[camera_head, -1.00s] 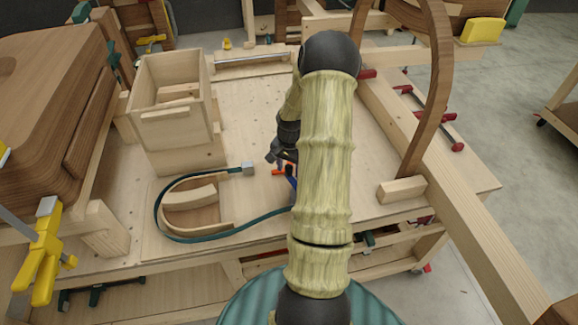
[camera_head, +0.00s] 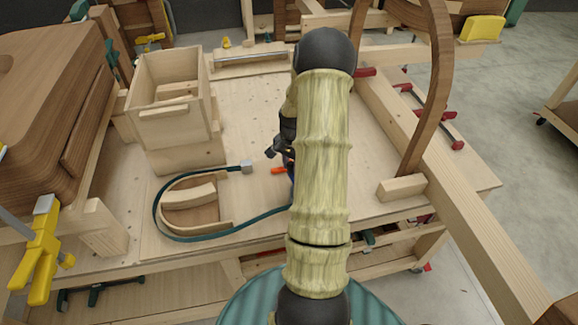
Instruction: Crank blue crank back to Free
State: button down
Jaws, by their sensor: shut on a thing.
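The blue crank (camera_head: 291,171) shows only as a small blue patch beside my arm, near the front middle of the workbench; my arm hides most of it. An orange piece (camera_head: 279,170) sticks out to its left. My gripper (camera_head: 276,153) is dark and small in the view, just above the orange piece and partly behind my arm. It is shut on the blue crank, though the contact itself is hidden. No Free mark can be made out.
A teal strap (camera_head: 210,236) curves around a wooden form (camera_head: 190,204) left of the crank. A wooden box (camera_head: 165,105) stands behind it. A long beam and a curved wooden hoop (camera_head: 436,90) stand at the right. The bench top (camera_head: 245,120) between is mostly clear.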

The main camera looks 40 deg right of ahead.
jog(key=d+m, duration=0.1)
jog(key=d+m+b, duration=0.1)
jog(key=m, duration=0.1)
jog(key=shift+s, duration=0.4)
jog(key=s+m, duration=0.1)
jog(key=m, duration=0.1)
jog(key=d+m+b, duration=0.1)
jog(key=shift+s+d+m, duration=0.3)
jog(key=shift+s+m, duration=0.05)
jog(key=shift+m, duration=0.05)
jog(key=s+m, duration=0.1)
jog(key=s+d+m, duration=0.1)
jog(key=m, duration=0.1)
jog(key=shift+r+m, duration=0.1)
jog(key=shift+m, duration=0.2)
jog(key=shift+s+d+m+h, duration=0.15)
jog(key=shift+s+m, duration=0.4)
jog(key=shift+m, duration=0.25)
jog(key=shift+s+d+m+h, duration=0.15)
jog(key=shift+s+m, duration=0.35)
jog(key=shift+m, duration=0.3)
jog(key=c, duration=1.2)
grip_release()
